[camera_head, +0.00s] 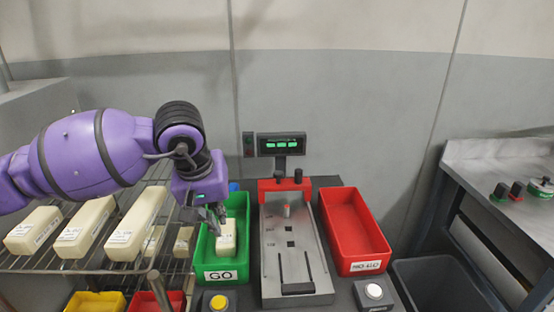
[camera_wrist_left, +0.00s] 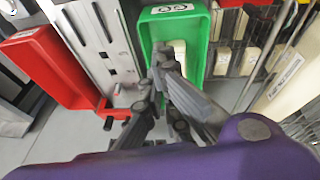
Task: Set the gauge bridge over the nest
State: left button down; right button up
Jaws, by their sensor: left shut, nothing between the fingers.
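A red bridge-like bar (camera_head: 284,184) with two dark knobs on top stands across the far end of a grey metal fixture plate (camera_head: 270,262); I take it for the gauge bridge. The plate, also in the left wrist view (camera_wrist_left: 92,30), carries a small red-tipped pin, dark square openings and slots; which part is the nest I cannot tell for sure. My left gripper (camera_head: 218,212) is shut and empty over the green GO bin (camera_head: 240,208), left of the bridge and apart from it. It also shows in the left wrist view (camera_wrist_left: 163,78). My right gripper is out of view.
A cream block (camera_head: 226,238) lies in the green bin. A red NO GO bin (camera_head: 352,228) stands right of the plate. A display (camera_head: 281,144) rises behind. Cream blocks (camera_head: 137,224) lie on a wire rack at left. Buttons (camera_head: 374,291) flank the front.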

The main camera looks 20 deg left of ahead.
aim_at(299, 182)
jog(key=i, duration=1.1)
